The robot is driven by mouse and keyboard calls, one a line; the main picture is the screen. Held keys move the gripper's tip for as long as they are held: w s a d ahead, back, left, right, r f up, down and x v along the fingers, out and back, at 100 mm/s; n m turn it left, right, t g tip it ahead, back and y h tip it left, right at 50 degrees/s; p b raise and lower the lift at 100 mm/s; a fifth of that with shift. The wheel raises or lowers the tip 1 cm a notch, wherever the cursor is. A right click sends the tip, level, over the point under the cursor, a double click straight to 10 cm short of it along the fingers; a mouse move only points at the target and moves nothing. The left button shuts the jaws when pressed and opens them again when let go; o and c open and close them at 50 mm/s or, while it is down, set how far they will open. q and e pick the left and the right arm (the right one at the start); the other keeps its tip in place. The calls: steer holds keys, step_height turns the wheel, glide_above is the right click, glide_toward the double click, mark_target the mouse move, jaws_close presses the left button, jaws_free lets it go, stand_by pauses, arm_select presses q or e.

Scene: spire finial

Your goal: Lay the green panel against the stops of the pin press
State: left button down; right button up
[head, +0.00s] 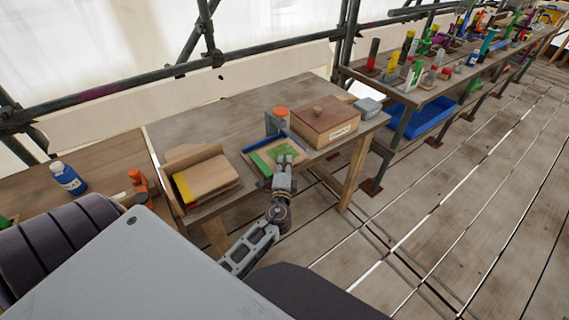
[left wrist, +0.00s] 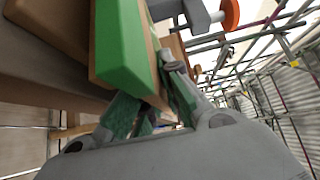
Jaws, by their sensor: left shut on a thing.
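The green panel (head: 262,161) is over a blue-edged wooden tray or bed (head: 246,152) at the front of the table. In the left wrist view the green panel (left wrist: 124,48) fills the upper left, its near end at my fingers. My left gripper (head: 284,163) is shut on the panel's near side; the fingers hide part of it. The pin press (head: 271,124), grey with an orange knob, stands just behind the panel; its orange knob (left wrist: 231,14) shows at the top of the left wrist view. I cannot tell whether the panel touches the stops. My right gripper is not in view.
A wooden rack (head: 200,160) with yellow- and red-edged boards stands left of the bed. A lidded wooden box (head: 326,122) stands close on the right, with a grey box (head: 368,106) beyond. A blue bottle (head: 68,178) stands far left. The table's back is clear.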

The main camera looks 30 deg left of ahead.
arm_select(q)
steer(key=c, duration=1.9)
jaws_free()
steer(key=shift+o, duration=0.2)
steer(key=shift+r, duration=0.1)
steer(key=shift+s+d, duration=0.1)
steer(key=shift+s, duration=0.15)
steer(key=shift+s+d, duration=0.35)
steer(key=shift+s, duration=0.3)
steer(key=b+v, duration=0.2)
steer(key=v, duration=0.8)
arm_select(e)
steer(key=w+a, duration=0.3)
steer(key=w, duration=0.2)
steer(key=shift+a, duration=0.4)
